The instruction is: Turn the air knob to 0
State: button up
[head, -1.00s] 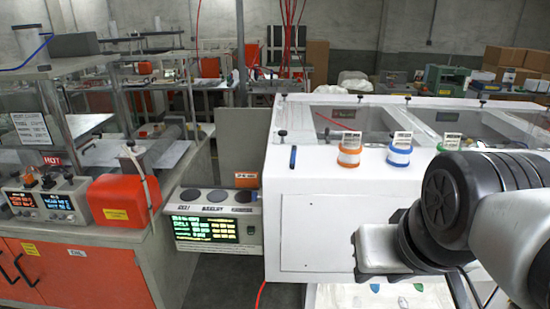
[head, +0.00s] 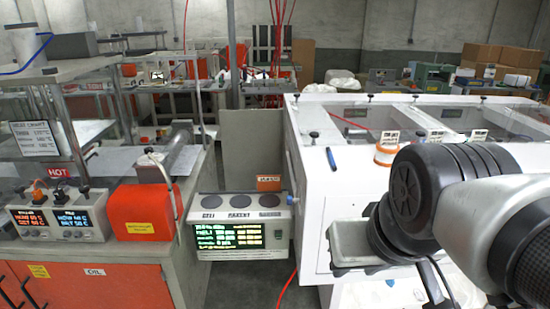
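No knob can be surely read as the air knob. A grey control box (head: 240,212) stands between the orange cabinet and the white machine. It has a lit green-and-yellow screen (head: 229,236) and three dark round discs (head: 240,200) on its top. A small bluish knob-like part (head: 291,200) shows at its right end. My arm comes in from the right, in front of the white machine, apart from the control box. The pale block at its end (head: 358,247) seems to be my gripper; its fingers cannot be made out.
The white machine (head: 370,178) fills the right, with an orange-and-white roll (head: 387,155) on top. At left, a bench over orange cabinet doors (head: 110,283) holds a red-orange box (head: 140,212) and heater controllers (head: 77,220). Grey floor (head: 240,285) shows below the control box.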

aim_at(290, 201)
jog(key=i+j, duration=0.15)
jog(key=i, duration=0.55)
jog(key=i+j, duration=0.15)
jog(key=i, duration=0.5)
jog(key=j+z, duration=0.6)
